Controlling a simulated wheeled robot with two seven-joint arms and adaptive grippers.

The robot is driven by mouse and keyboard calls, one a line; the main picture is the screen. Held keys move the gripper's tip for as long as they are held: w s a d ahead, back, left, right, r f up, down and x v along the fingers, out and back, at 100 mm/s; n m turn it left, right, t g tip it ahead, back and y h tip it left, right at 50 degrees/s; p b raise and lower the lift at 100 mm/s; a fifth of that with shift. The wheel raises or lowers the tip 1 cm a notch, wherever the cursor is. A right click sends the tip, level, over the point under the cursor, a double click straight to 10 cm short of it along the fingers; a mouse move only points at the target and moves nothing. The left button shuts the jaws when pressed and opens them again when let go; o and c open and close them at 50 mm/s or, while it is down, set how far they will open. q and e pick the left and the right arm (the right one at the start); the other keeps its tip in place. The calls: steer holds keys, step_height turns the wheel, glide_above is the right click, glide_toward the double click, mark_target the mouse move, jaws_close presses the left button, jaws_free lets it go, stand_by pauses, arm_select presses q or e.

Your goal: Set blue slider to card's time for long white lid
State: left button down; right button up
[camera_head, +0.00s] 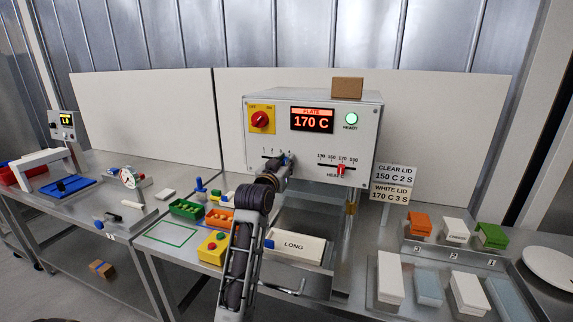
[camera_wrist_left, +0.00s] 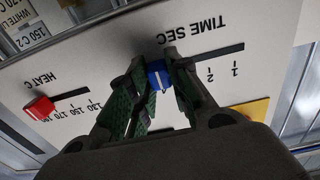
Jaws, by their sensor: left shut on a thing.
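The blue slider (camera_wrist_left: 157,75) sits in the TIME SEC slot on the white press front. My left gripper (camera_wrist_left: 155,85) is shut on it; it also shows at the press in the head view (camera_head: 281,165). In the wrist view the slider stands past the 2 mark, away from the 1 end. The fingers hide the number beside it. The card (camera_head: 394,182) reads CLEAR LID 150 C 2 S and WHITE LID 170 C 3 S. A white piece marked LONG (camera_head: 302,247) lies below the press. My right gripper is not in view.
The red heat slider (camera_head: 341,170) stands near 170. The display (camera_head: 312,120) reads PLATE 170 C, and the green READY light (camera_head: 351,119) is lit. Several white and bluish blocks (camera_head: 391,277) stand at right. A yellow button box (camera_head: 213,248) is left of my arm.

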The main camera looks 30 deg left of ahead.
arm_select(q)
steer(key=shift+s+a+p, duration=0.2)
steer(key=shift+a, duration=0.5)
steer(key=shift+s+a+p, duration=0.15)
steer(key=shift+a+p, duration=0.05)
steer(key=shift+a, duration=0.45)
steer(key=c, duration=1.3)
jaws_free()
steer(key=shift+d, duration=0.1)
steer(key=shift+v, duration=5.95)
steer(key=shift+d, duration=0.1)
